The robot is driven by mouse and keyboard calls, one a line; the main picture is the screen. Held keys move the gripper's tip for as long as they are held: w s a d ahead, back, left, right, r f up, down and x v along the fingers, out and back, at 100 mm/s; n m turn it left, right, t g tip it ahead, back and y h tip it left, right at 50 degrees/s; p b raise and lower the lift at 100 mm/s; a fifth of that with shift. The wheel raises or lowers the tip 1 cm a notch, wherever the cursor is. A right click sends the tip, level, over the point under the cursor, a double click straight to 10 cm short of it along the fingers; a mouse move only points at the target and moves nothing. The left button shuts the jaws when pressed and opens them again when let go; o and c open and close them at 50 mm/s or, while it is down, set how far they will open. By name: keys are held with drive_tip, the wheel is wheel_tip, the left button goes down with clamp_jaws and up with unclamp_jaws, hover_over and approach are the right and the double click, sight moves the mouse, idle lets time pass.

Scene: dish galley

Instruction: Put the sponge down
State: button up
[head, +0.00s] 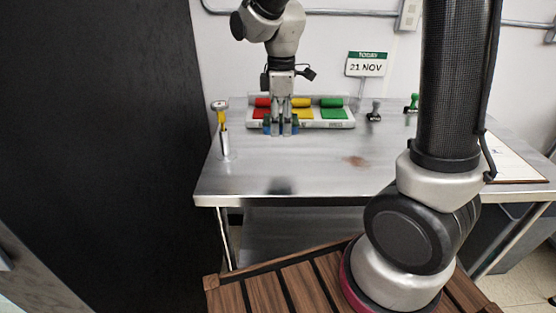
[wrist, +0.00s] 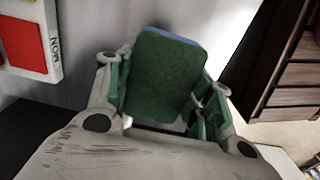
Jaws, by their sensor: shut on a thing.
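My gripper (head: 281,131) reaches down over the metal table, in front of the tray of coloured pads. It is shut on the sponge (head: 267,125), whose blue sides show beside the fingers in the head view. In the wrist view the sponge (wrist: 165,75) shows a dark green face and a thin blue edge, between the two fingers of my gripper (wrist: 160,100). The sponge appears to be held above the tabletop, with a dark shadow or reflection nearer the front edge. The fingers hide part of it in the head view.
The metal table (head: 300,178) has a brown stain (head: 355,161) right of centre. A white tray (head: 341,125) holds red, yellow and green pads. A yellow-topped probe (head: 222,118) stands left; a dark stamp (head: 374,111), green stamp (head: 412,103) and date sign (head: 366,65) are right. The front is clear.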

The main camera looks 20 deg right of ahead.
sight(281, 161)
wheel_tip(281, 161, down, 10)
drive_tip(key=shift+r, duration=0.2)
idle(0.5)
drive_tip(key=shift+f, duration=0.3)
drive_tip(key=shift+s+f, duration=0.1)
drive_tip(key=shift+f, duration=0.2)
drive_tip(key=o, duration=1.3)
